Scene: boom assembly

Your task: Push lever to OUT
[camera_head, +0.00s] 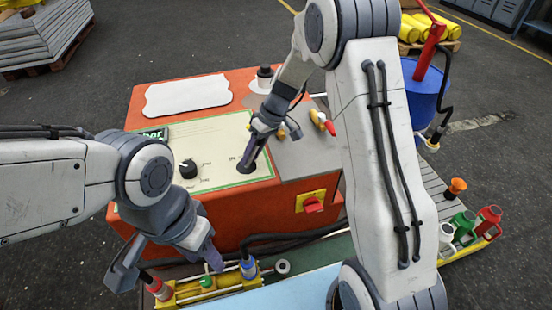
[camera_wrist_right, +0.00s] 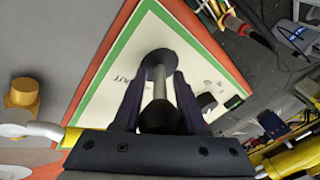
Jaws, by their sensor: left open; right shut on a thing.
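The lever (camera_wrist_right: 160,88) stands out of a round dark socket (camera_wrist_right: 158,62) on the cream panel. In the right wrist view it has a grey shaft and a dark knob. My right gripper (camera_wrist_right: 158,105) is shut on it, with one finger on each side. In the head view my right gripper (camera_head: 249,160) covers most of the lever, and the dark socket (camera_head: 246,168) shows below its fingertips. Lettering that seems to read OUT shows beside the socket in the right wrist view. My left gripper (camera_head: 166,274) is open and empty, above the yellow rack in front of the box.
The orange control box (camera_head: 258,222) carries a black dial (camera_head: 188,168), a red switch on a yellow plate (camera_head: 312,204) and a yellow valve (camera_head: 318,119). A yellow rack (camera_head: 222,287) holds coloured connectors. A blue drum (camera_head: 424,95) stands right of my right arm.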

